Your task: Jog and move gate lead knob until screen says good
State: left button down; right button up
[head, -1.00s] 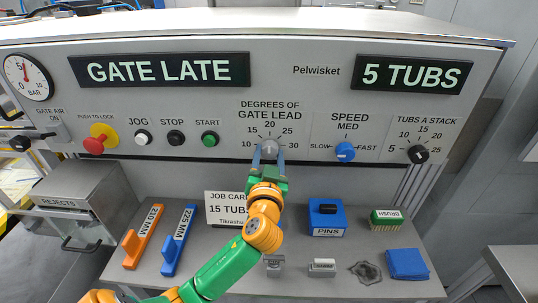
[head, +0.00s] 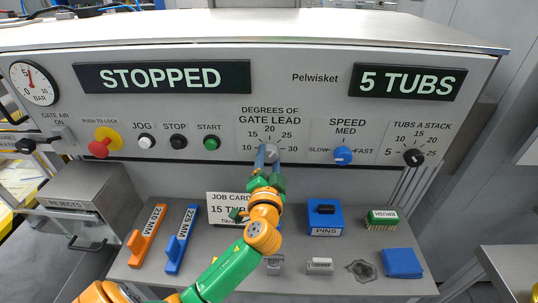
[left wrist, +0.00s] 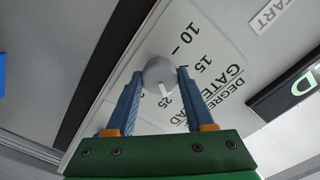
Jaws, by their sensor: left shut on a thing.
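My left gripper (head: 268,158) is shut on the grey gate lead knob (head: 272,147) on the machine's panel. In the left wrist view, the blue fingers stand on either side of the knob (left wrist: 157,72). A white mark on it points to the lower right; I cannot tell its exact number. The wide screen (head: 162,77) reads STOPPED. The white jog button (head: 146,142) is to the left, with the black stop button (head: 178,142) and green start button (head: 211,143) beside it. My right gripper is not in view.
A smaller display (head: 407,81) reads 5 TUBS. The red push-to-lock button (head: 101,148), blue speed knob (head: 342,155) and black tubs-a-stack knob (head: 413,157) share the panel. A job card (head: 222,204), blue pins box (head: 325,220) and brush (head: 381,219) are on the shelf below.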

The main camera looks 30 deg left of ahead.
pick_arm(q)
jog(key=shift+r+m+p, duration=0.1)
jog(key=shift+m+p, duration=0.35)
jog(key=shift+m, duration=0.65)
jog(key=c, duration=0.7)
grip_release()
jog(key=o, duration=0.4)
jog(key=shift+w, duration=0.1)
jog(key=b+v, duration=0.2)
jog(key=v, duration=0.5)
